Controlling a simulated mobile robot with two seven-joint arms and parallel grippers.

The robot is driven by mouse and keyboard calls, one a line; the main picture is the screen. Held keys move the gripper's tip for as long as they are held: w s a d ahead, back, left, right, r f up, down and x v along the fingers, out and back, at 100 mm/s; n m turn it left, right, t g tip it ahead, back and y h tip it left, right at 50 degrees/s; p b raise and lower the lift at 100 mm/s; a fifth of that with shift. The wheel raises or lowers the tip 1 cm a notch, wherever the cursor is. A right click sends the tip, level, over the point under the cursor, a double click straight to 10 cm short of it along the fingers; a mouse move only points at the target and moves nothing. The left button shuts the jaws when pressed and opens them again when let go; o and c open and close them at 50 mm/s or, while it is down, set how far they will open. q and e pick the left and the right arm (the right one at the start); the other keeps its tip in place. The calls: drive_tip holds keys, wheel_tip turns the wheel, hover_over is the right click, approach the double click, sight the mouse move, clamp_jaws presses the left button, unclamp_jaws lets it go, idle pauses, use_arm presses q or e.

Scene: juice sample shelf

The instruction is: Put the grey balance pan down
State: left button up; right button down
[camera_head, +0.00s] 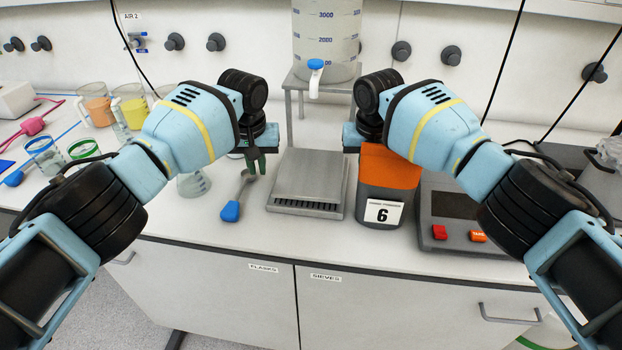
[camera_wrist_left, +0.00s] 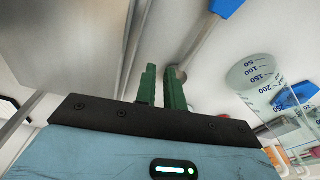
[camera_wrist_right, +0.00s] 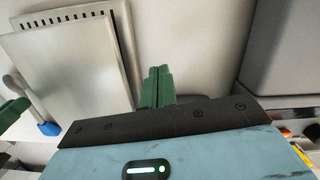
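The grey balance pan (camera_head: 314,172) looks like a flat square metal plate lying on a slotted metal tray (camera_head: 305,206), whose slots show at its front. The pan also shows in the right wrist view (camera_wrist_right: 65,75). My left gripper (camera_head: 253,160) is left of the pan, with its green fingers a little apart and nothing seen between them. Its fingers also show in the left wrist view (camera_wrist_left: 162,85). My right gripper (camera_wrist_right: 157,85) is right of the pan with its fingers together, apparently empty; in the head view its fingers are hidden behind the orange-topped box.
The grey box with orange top (camera_head: 385,190) stands right of the tray, and a balance (camera_head: 455,238) is farther right. A blue-handled spatula (camera_head: 232,210) lies left of the tray. Behind stands a large container (camera_head: 327,40) on a metal stand. Beakers (camera_head: 132,108) stand at the left.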

use_arm(q)
drive_tip(key=shift+o, duration=1)
use_arm(e)
drive_tip(key=c, duration=2.2)
unclamp_jaws()
drive_tip(key=c, duration=1.7)
unclamp_jaws()
use_arm(q)
drive_tip(key=shift+r, duration=0.1)
wheel_tip(320, 180, up, 12)
drive_tip(key=s, duration=0.1)
drive_tip(key=shift+s, duration=0.3)
use_arm(e)
drive_tip(key=r, duration=0.4)
drive_tip(key=s+r, duration=0.1)
drive_tip(key=r, duration=0.7)
drive_tip(key=shift+s, duration=0.3)
use_arm(q)
drive_tip(key=shift+f, duration=0.2)
use_arm(e)
drive_tip(key=shift+a+f, duration=0.1)
